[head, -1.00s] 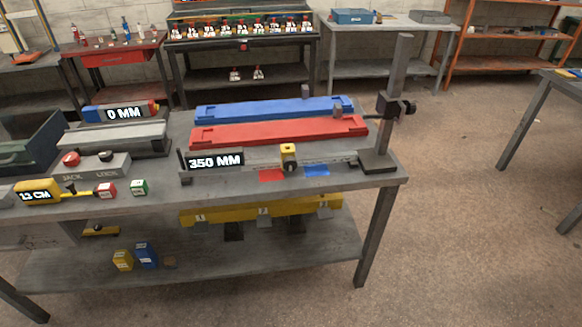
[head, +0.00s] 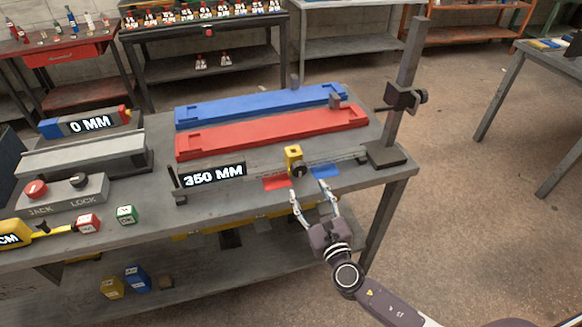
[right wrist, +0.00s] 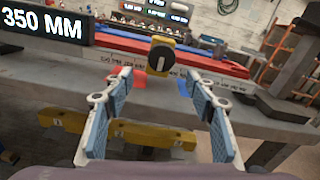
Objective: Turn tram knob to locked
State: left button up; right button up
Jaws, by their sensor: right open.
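A small yellow carriage (head: 293,153) with a black knob (head: 299,170) on its front sits on the scale rail of the bench, right of the 350 MM display. In the right wrist view the black round knob (right wrist: 161,59) faces me on the yellow carriage, with a pale upright mark near its lower middle. Its lock state cannot be read. My right gripper (head: 309,190) is open and empty, just in front of and below the knob, not touching it. In the right wrist view its fingers (right wrist: 158,82) stand apart below the knob. My left gripper is not in view.
A red patch (head: 278,184) and a blue patch (head: 325,171) lie by the rail. Red (head: 270,133) and blue (head: 250,106) beams lie behind. An upright post (head: 407,75) stands at the bench's right end. The jack box (head: 60,199) is left. A yellow bar (right wrist: 120,133) hangs lower.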

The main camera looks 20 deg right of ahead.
aim_at(300, 172)
jog(key=w, duration=0.4)
jog(key=w+r, duration=0.1)
jog(key=w, duration=0.1)
jog(key=shift+w, duration=0.25)
jog(key=shift+w+a, duration=0.1)
jog(key=shift+w, duration=0.25)
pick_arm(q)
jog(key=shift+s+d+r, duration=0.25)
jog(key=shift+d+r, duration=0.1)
pick_arm(e)
jog(key=shift+w, duration=0.2)
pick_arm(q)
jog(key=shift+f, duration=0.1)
pick_arm(e)
jog(key=shift+f, duration=0.1)
jog(key=c, duration=1.2)
